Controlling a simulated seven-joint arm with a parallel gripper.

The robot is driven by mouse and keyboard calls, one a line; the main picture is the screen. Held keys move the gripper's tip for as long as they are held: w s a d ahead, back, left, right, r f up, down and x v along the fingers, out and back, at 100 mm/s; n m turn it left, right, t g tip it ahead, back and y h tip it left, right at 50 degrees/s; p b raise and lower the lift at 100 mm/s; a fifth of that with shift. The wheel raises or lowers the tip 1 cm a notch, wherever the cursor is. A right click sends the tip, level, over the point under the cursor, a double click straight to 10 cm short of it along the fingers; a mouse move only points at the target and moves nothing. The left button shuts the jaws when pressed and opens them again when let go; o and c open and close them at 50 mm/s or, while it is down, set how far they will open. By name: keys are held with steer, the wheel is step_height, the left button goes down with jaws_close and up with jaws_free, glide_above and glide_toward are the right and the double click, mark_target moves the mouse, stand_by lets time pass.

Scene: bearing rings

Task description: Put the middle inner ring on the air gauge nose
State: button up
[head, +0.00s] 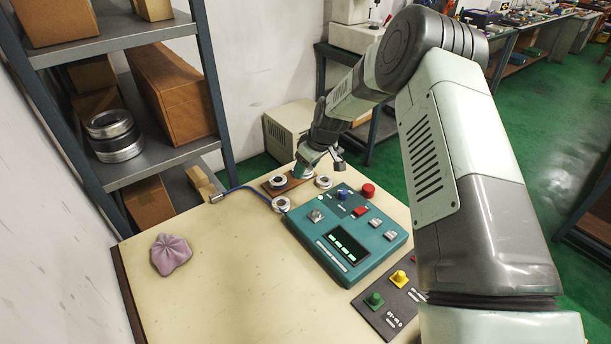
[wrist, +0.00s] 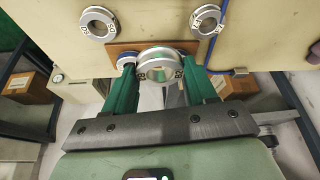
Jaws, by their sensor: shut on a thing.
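My gripper (wrist: 158,84) has two green fingers, shut on a silver inner ring (wrist: 160,67) between their tips in the wrist view. The ring overlaps a brown board (wrist: 118,46) there; I cannot tell whether they touch. In the head view my gripper (head: 301,171) is over the brown board (head: 298,180), and its fingers partly hide that area. Two other silver rings lie on the table, one (wrist: 98,22) at left and one (wrist: 207,20) at right in the wrist view. A silver cylindrical end (head: 216,198) on a blue hose, seemingly the air gauge nose, lies at the table's far edge.
A teal console (head: 345,238) with buttons and a display stands right of the rings. A dark button panel (head: 386,305) is nearer the front. A crumpled pink cloth (head: 171,254) lies at left. The table's left front is clear. A shelf (head: 160,165) stands behind.

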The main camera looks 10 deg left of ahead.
mark_target(317, 210)
steer(key=s+d+r+n, duration=0.1)
steer(key=s+n, duration=0.1)
steer(key=s, duration=0.1)
steer(key=s+d+n+g, duration=0.1)
steer(key=s+d, duration=0.1)
steer(key=s, duration=0.2)
steer(key=s+d+r+n+g, duration=0.1)
steer(key=s+n, duration=0.1)
steer(key=s, duration=0.2)
steer(key=shift+d+r+n+y, duration=0.3)
steer(key=shift+d+r+y, duration=0.05)
steer(key=shift+d+y, duration=0.05)
steer(key=shift+s+f, duration=0.15)
steer(key=shift+f, duration=1.8)
steer(key=shift+f, duration=0.2)
steer(key=shift+f, duration=0.6)
steer(key=shift+f, duration=0.9)
steer(key=o, duration=1.3)
